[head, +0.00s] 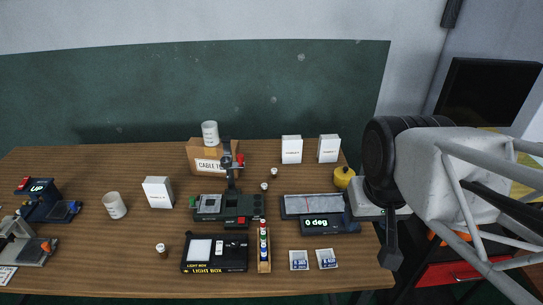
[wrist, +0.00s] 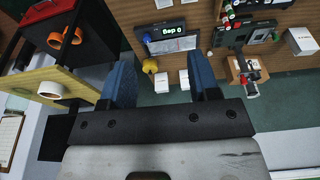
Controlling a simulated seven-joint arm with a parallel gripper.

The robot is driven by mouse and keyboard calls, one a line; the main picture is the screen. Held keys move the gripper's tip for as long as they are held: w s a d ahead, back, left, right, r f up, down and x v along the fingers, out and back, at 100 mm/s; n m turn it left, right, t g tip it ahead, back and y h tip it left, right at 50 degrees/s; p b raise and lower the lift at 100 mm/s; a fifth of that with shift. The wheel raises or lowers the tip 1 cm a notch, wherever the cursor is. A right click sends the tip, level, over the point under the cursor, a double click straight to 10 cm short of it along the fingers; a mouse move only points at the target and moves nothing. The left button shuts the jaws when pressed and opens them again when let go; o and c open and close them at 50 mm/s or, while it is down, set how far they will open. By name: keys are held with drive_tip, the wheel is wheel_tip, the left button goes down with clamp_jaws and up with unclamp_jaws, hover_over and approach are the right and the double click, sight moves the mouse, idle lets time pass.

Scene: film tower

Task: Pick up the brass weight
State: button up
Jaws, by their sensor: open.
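The brass weight (head: 344,176) is a small yellow, rounded piece on the wooden table (head: 120,240), near its back right. My arm covers a bit of the table just right of it. In the wrist view the brass weight (wrist: 150,66) shows between the two blue fingers, nearer the left one, and beyond their tips. My gripper (wrist: 163,75) is open, with nothing between its fingers. In the head view its fingers cannot be made out.
A grey device reading "0 deg" (head: 322,224) lies in front of the weight. White boxes (head: 328,148) stand behind it. A cable box (head: 213,160), a light box (head: 212,252) and a green-black device (head: 222,208) fill the middle. A dark screen (head: 488,98) stands at right.

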drive_tip(key=w+a+f+m+y, duration=0.3)
drive_tip(key=w+m, duration=0.1)
drive_tip(key=w, duration=0.5)
drive_tip(key=w+a+f+m+g+y, duration=0.1)
drive_tip(key=w+a+f+m+y, duration=0.25)
drive_tip(key=w, duration=0.65)
drive_tip(key=w+a+f+m+y, duration=0.3)
drive_tip(key=w+f+m, duration=0.1)
drive_tip(key=w, duration=0.5)
drive_tip(key=w+f+m+t+y, duration=0.2)
drive_tip(key=w+f+m, duration=0.5)
drive_tip(key=w, duration=0.4)
drive_tip(key=m+t, duration=0.4)
drive_tip(key=m, duration=0.2)
approach(274, 173)
drive_tip(key=w, duration=0.1)
drive_tip(key=w+a+f, duration=0.1)
drive_tip(key=shift+w+a, duration=0.35)
drive_tip(key=shift+a, duration=0.1)
drive_tip(key=shift+x, duration=1.15)
drive_tip(key=shift+a+f, duration=0.1)
